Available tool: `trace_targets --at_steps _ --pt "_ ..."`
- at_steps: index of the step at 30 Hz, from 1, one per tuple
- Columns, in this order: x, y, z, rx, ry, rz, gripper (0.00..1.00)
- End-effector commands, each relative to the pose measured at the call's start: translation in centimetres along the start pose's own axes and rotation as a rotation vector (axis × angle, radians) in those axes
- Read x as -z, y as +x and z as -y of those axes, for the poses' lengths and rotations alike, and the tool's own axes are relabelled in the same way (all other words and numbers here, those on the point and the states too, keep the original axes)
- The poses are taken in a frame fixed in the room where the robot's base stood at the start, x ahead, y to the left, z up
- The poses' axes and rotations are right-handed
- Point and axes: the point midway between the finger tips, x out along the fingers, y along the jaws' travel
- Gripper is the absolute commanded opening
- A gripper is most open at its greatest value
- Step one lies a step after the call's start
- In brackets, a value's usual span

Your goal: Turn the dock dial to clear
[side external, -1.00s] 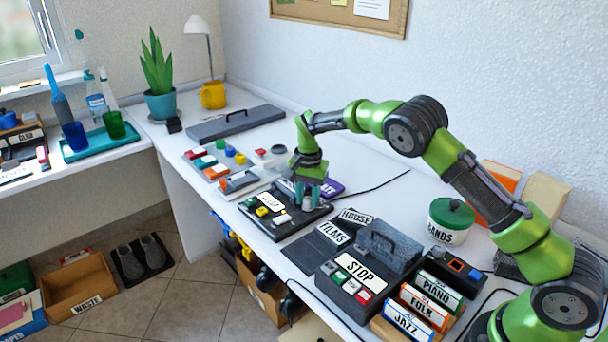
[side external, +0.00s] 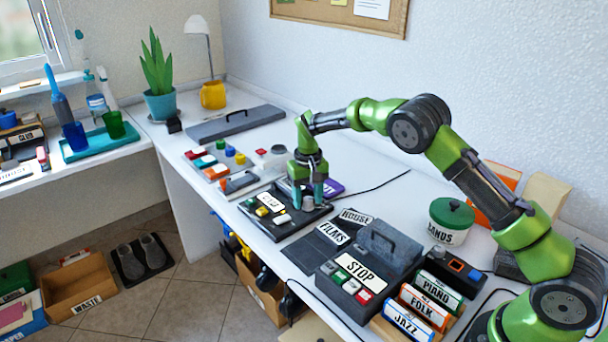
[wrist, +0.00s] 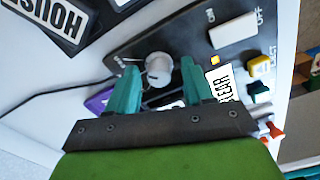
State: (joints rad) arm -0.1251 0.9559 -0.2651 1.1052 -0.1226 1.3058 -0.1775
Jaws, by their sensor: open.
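The dock (side external: 259,214) is a dark panel on the desk with buttons, a white switch and a knob. Its dial (wrist: 158,69) is a round pale-grey knob with a light pointer line. In the wrist view my open gripper (wrist: 160,64) has one teal finger on each side of the dial, with small gaps showing; I cannot tell if either touches. In the side view my gripper (side external: 307,197) points down over the dock's right end. A white label ending in "EAR" (wrist: 222,84) is partly hidden by a finger; the dial's other markings are too small to read.
A purple case (side external: 333,187) lies close behind the dock. HOUSE (side external: 356,217) and FILMS (side external: 333,233) labels lie to its right, near the STOP box (side external: 349,280). A colored-button panel (side external: 213,170) is to the left. A black cable runs across the desk behind.

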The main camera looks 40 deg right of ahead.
Motion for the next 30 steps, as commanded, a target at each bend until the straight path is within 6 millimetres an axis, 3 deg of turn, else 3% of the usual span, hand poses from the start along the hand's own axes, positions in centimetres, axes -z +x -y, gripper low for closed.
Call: trace_targets --at_steps 18,30 --pt "0.0 0.0 -0.1 -0.001 -0.843 0.001 0.51" --pt "0.1 -8.1 -0.1 0.000 -0.853 -0.003 0.51"
